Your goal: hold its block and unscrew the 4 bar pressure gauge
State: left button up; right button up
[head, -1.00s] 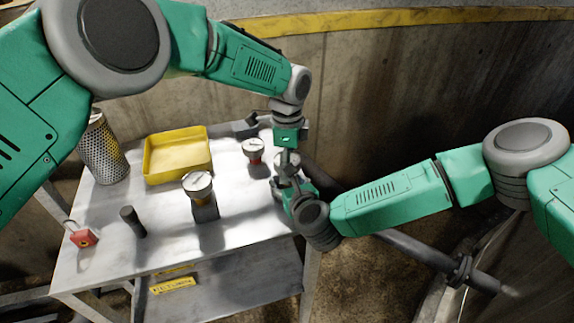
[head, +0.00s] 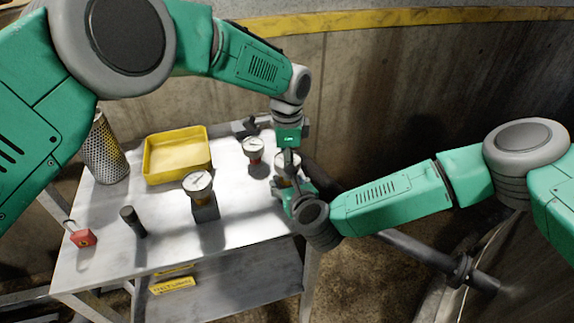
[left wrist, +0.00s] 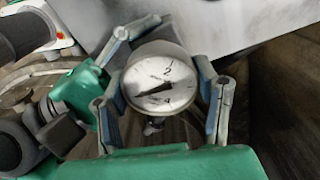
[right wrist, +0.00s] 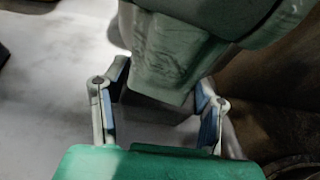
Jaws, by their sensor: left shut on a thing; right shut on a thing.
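The pressure gauge with a round white dial (left wrist: 160,84) sits between the fingers of my left gripper (left wrist: 161,92) in the left wrist view. A 2 and a 4 show on its dial. In the head view the gauge (head: 286,161) is at the table's right edge, partly covered by my left gripper (head: 287,158), which is shut on it from above. My right gripper (head: 290,190) is shut low beside the gauge, at its block. In the right wrist view, a grey-green body covers the space between my right gripper's fingers (right wrist: 160,105).
On the metal table (head: 110,240) stand a gauge on a grey block (head: 198,184), a gauge with a red base (head: 253,149), a yellow tray (head: 150,178), a perforated cylinder (head: 103,150), a black cylinder (head: 131,220) and a red padlock (head: 83,238). A dark pipe (head: 420,248) runs behind my right arm.

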pick_arm(q)
jog(key=shift+n, duration=0.8)
jog(key=n, duration=0.3)
jog(key=shift+n, duration=1)
jog(key=shift+n, duration=1)
jog(key=n, duration=0.3)
